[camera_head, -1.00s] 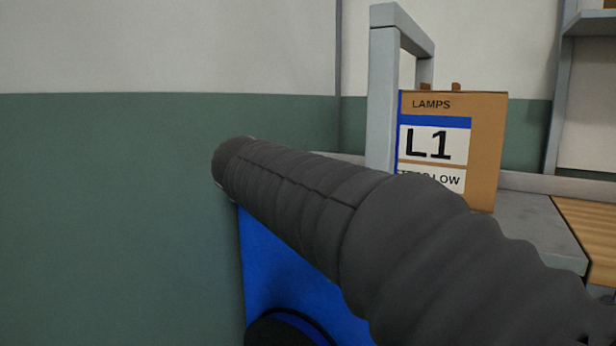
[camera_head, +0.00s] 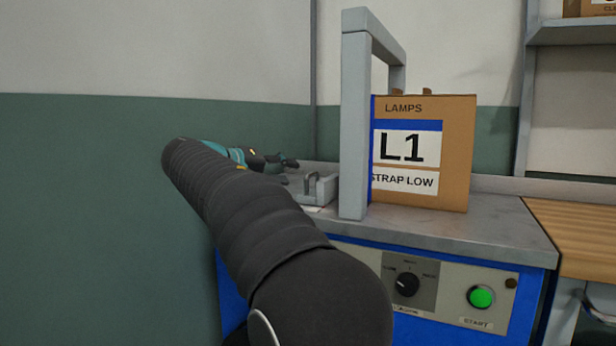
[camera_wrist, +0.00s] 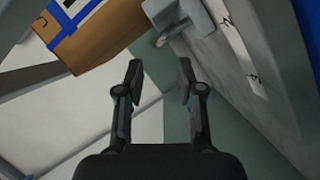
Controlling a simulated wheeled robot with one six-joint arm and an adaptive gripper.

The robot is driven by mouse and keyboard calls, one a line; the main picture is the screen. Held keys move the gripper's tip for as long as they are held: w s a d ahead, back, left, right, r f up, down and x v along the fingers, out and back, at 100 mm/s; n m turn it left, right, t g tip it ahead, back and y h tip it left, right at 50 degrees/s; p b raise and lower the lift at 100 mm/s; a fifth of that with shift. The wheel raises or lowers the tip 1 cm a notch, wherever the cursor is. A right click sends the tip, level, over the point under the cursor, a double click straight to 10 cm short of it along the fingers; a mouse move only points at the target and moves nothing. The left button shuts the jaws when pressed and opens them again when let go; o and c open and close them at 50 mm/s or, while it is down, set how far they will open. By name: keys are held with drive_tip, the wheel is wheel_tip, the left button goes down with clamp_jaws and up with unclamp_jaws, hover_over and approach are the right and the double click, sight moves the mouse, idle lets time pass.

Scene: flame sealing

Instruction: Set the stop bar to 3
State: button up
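A small grey metal bracket (camera_head: 318,190), which looks like the stop bar, sits on the steel machine top (camera_head: 440,215), left of the grey arch (camera_head: 354,120). In the wrist view the grey bracket (camera_wrist: 175,18) is at the top, beside a pale scale strip (camera_wrist: 240,50) with dark marks. My gripper (camera_head: 288,170) is behind and left of the bracket. In the wrist view my gripper (camera_wrist: 160,78) has its fingers apart with nothing between them, clear of the bracket.
A cardboard box (camera_head: 450,150) labelled LAMPS, L1, STRAP LOW stands right beside the arch. The blue front carries a black dial (camera_head: 406,284) and a green START button (camera_head: 481,297).

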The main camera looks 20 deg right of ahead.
sight(308, 175)
drive_tip(key=x, duration=0.8)
drive_tip(key=shift+a, duration=0.1)
clamp_jaws()
